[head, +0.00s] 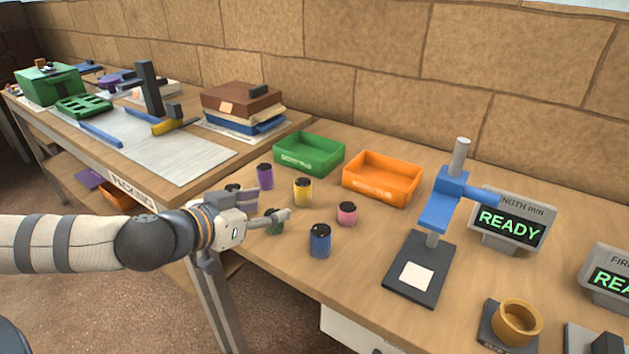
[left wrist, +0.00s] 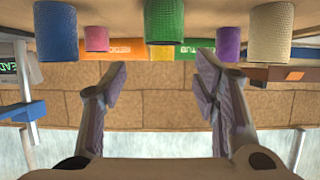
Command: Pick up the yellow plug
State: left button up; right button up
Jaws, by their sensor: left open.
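The yellow plug (head: 303,192), with a dark top, stands upright on the table in the head view, beyond my left gripper (head: 278,217). In the upside-down left wrist view, a small yellow patch of it (left wrist: 162,53) shows behind the green plug (left wrist: 164,20). My left gripper (left wrist: 162,85) is open, its two fingers apart with nothing held between them. In the head view it overlaps the green plug (head: 275,228), hiding part of it; I cannot tell whether they touch.
Purple (head: 264,177), pink (head: 347,214) and blue (head: 320,241) plugs stand around. A pale plug (left wrist: 271,32) is partly hidden by my arm in the head view. Green (head: 309,154) and orange (head: 382,179) bins stand behind; a blue press (head: 442,200) stands right.

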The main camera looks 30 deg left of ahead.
aim_at(298, 192)
pick_arm(q)
jog(key=shift+w+a+r, duration=0.1)
jog(key=shift+w+r, duration=0.05)
jog(key=shift+w, duration=0.05)
jog(key=shift+w+d+f, duration=0.15)
jog(key=shift+w, duration=0.3)
jog(key=shift+w+d+f, duration=0.1)
jog(key=shift+w+d, duration=0.05)
jog(key=shift+w, duration=0.3)
jog(key=w+f, duration=0.2)
jog(key=shift+w+f, duration=0.2)
jog(key=shift+w, duration=0.2)
jog(key=b+x, duration=0.1)
jog(key=x, duration=0.1)
jog(key=b+x, duration=0.1)
jog(key=x, duration=0.1)
jog(key=b+x, duration=0.1)
jog(key=x, duration=0.1)
jog(key=shift+w+a+r, duration=0.15)
jog(key=shift+w+r, duration=0.3)
jog(key=shift+w, duration=0.1)
jog(key=shift+r, duration=0.25)
jog(key=c, duration=1.1)
pick_arm(e)
jog(key=shift+g, duration=0.8)
jog(key=s+f, duration=0.4)
